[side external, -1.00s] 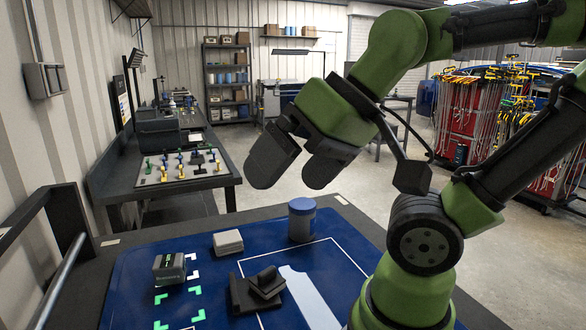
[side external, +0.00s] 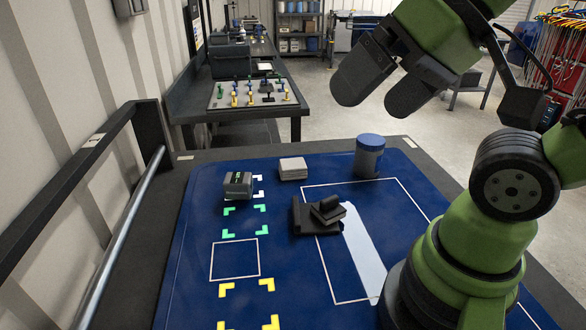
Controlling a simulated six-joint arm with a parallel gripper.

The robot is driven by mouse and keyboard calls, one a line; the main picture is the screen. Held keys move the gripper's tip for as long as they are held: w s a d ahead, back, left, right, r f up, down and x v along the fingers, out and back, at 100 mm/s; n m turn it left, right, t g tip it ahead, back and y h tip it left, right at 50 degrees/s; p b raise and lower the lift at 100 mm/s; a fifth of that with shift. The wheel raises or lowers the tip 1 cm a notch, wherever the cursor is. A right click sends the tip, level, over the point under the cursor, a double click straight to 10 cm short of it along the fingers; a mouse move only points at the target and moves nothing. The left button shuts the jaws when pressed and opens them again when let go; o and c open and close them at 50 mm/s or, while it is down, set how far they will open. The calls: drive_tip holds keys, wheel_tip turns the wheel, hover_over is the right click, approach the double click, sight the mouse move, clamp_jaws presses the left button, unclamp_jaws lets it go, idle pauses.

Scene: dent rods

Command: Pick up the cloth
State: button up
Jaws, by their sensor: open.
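A small off-white folded block (side external: 293,168), which looks like the folded cloth, lies on the blue mat (side external: 185,290) near its back edge. My gripper (side external: 373,102) is in the air above and behind the mat in the picture, up and to the right of the cloth. Its two dark fingers are apart, with nothing between them. It is clear of everything on the mat.
A grey device (side external: 238,186) sits left of the cloth, and a blue-lidded tub (side external: 369,156) stands to its right. A black holder (side external: 318,214) lies in front, beside a pale blue strip (side external: 362,245). A dark rail frame (side external: 150,130) borders the left side.

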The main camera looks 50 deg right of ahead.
drive_tip(key=shift+w, duration=0.1)
idle(0.3)
drive_tip(key=m+g+h, duration=0.4)
drive_tip(key=m+h, duration=0.1)
hover_over(293, 164)
drive_tip(key=s+a, duration=0.2)
drive_tip(key=s, duration=0.1)
drive_tip(key=f, duration=2.5)
drive_tip(key=shift+w+d, duration=0.15)
drive_tip(key=shift+w, duration=0.1)
drive_tip(key=shift+w+x, duration=0.15)
drive_tip(key=shift+x, duration=1.4)
drive_tip(key=shift+w+x, duration=0.2)
drive_tip(key=shift+x, duration=1.4)
drive_tip(key=shift+r, duration=0.15)
drive_tip(key=c, duration=0.9)
